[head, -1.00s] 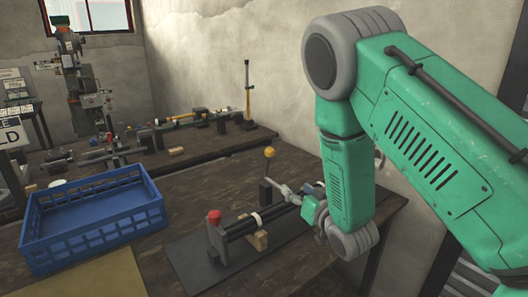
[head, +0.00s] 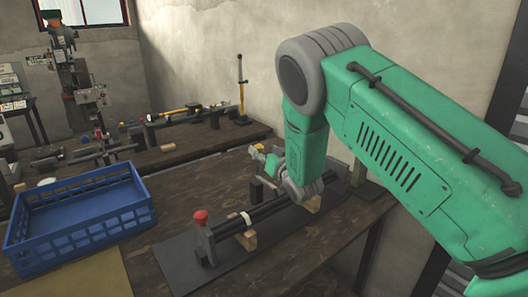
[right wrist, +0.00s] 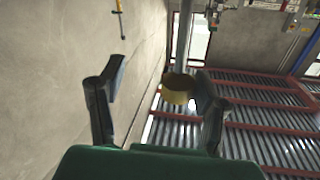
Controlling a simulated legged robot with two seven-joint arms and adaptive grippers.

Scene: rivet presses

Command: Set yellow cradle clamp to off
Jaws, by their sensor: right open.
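The yellow cradle clamp's yellow knob (head: 259,147) shows small at the tips of my right gripper (head: 256,154), above a dark upright post (head: 256,189) beside the rig. The gripper and arm hide most of its lever. My right gripper is open. In the right wrist view its two dark fingers (right wrist: 160,84) stand apart, with a yellow round thing (right wrist: 178,88) between them, nearer the right finger. I cannot tell whether it touches that finger. My left gripper is not in view.
A rig with dark bars (head: 265,216) and a red knob (head: 201,216) stands on a dark mat (head: 180,262) below my right arm. A blue crate (head: 80,240) stands at left. A second bench (head: 190,148) with other tools is behind. The wall is close behind the bench.

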